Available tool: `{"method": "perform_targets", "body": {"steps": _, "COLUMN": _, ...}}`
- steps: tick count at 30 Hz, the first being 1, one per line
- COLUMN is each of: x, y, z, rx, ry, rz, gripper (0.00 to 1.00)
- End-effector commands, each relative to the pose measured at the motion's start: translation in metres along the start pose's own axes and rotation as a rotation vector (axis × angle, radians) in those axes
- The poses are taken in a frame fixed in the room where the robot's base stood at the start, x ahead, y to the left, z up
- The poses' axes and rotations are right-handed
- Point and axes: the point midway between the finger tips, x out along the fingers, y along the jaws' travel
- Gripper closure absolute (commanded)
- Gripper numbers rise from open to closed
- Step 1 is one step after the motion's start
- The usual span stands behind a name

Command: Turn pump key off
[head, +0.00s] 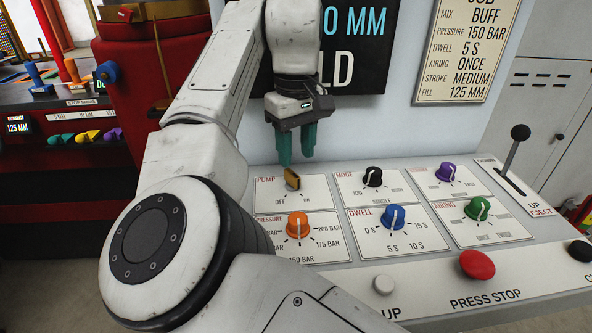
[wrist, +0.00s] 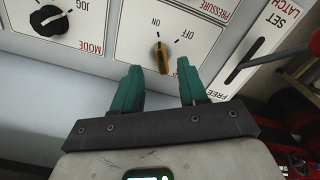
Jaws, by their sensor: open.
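The pump key (head: 291,179) is a small yellow-gold key standing on the white PUMP plate (head: 266,192) at the panel's back left. It also shows in the wrist view (wrist: 163,60), where its mark points toward ON rather than OFF. My gripper (head: 296,161) has two teal fingers pointing down, just above and behind the key in the head view. In the wrist view my gripper (wrist: 160,70) is open and empty. The key lies between the directions of the two fingertips; contact cannot be seen.
The black MODE knob (head: 373,177) is right of the key, and the orange PRESSURE knob (head: 298,225) is in front. Blue DWELL (head: 393,216), purple (head: 445,171) and green AIRING (head: 478,208) knobs stand further right. A latch lever (wrist: 290,58) is right in the wrist view.

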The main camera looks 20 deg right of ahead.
Motion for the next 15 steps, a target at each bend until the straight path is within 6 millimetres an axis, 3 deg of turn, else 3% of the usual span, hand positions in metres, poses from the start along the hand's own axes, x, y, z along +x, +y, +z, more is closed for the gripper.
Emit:
{"method": "perform_targets", "body": {"steps": 6, "x": 0.036, "y": 0.0, "z": 0.0, "rx": 0.001, "ry": 0.0, "rz": 0.0, "gripper": 0.57}}
{"method": "perform_targets", "body": {"steps": 15, "x": 0.053, "y": 0.0, "z": 0.0, "rx": 0.001, "ry": 0.001, "rz": 0.002, "gripper": 0.57}}
